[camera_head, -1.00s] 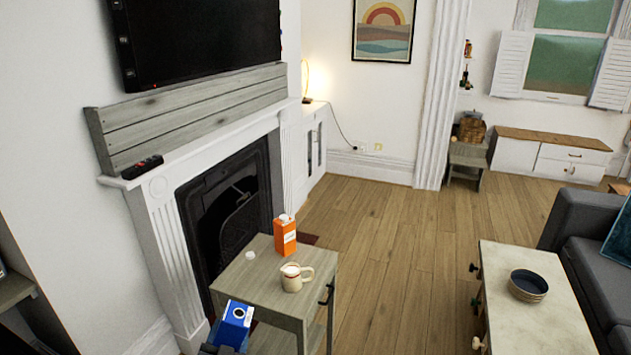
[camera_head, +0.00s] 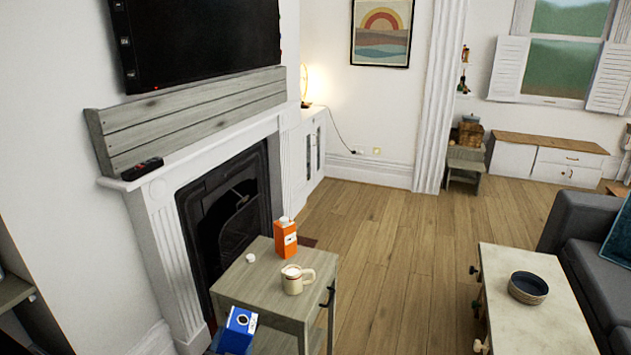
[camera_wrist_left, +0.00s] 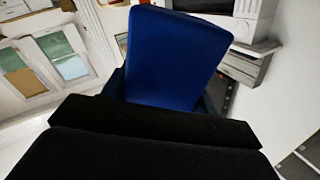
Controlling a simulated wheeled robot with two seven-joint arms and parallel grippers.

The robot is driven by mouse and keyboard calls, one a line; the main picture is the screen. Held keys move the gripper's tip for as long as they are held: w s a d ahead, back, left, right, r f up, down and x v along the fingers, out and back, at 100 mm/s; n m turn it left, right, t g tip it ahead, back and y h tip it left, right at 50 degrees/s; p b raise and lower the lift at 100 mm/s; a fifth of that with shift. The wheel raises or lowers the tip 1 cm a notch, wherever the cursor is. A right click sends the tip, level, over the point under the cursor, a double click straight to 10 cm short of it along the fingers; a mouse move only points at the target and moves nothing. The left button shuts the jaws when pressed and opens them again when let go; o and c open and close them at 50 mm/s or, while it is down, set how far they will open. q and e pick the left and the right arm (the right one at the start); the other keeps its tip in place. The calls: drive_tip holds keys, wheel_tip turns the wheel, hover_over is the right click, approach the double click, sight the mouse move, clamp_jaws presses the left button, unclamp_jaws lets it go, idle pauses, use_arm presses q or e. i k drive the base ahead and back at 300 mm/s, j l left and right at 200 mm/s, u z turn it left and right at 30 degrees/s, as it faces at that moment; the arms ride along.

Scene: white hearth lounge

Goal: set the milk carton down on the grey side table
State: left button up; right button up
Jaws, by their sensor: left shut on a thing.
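The blue milk carton (camera_head: 236,332) is at the bottom of the head view, tilted, in front of the near left corner of the grey side table (camera_head: 243,288). My left gripper (camera_wrist_left: 162,92) is shut on this carton, which fills the middle of the left wrist view (camera_wrist_left: 172,55). Whether the carton's base touches anything is hidden below the picture edge. On the table stand an orange carton (camera_head: 286,240), a cream jug (camera_head: 293,281) and a small white round item (camera_head: 250,257). My right gripper is not in view.
The fireplace (camera_head: 225,205) stands close behind and left of the side table. The tabletop's near left part is bare. A pale low table (camera_head: 540,310) with a dark bowl (camera_head: 528,287) is at right, with open wooden floor (camera_head: 385,270) between.

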sight(246, 283)
drive_tip(key=j+z, duration=0.3)
drive_tip(key=k+j+z, duration=0.25)
drive_tip(key=j, duration=0.2)
drive_tip(key=j+z, duration=0.3)
drive_tip(key=k+j+z, duration=0.15)
drive_tip(key=j+z, duration=0.15)
drive_tip(key=j, duration=0.1)
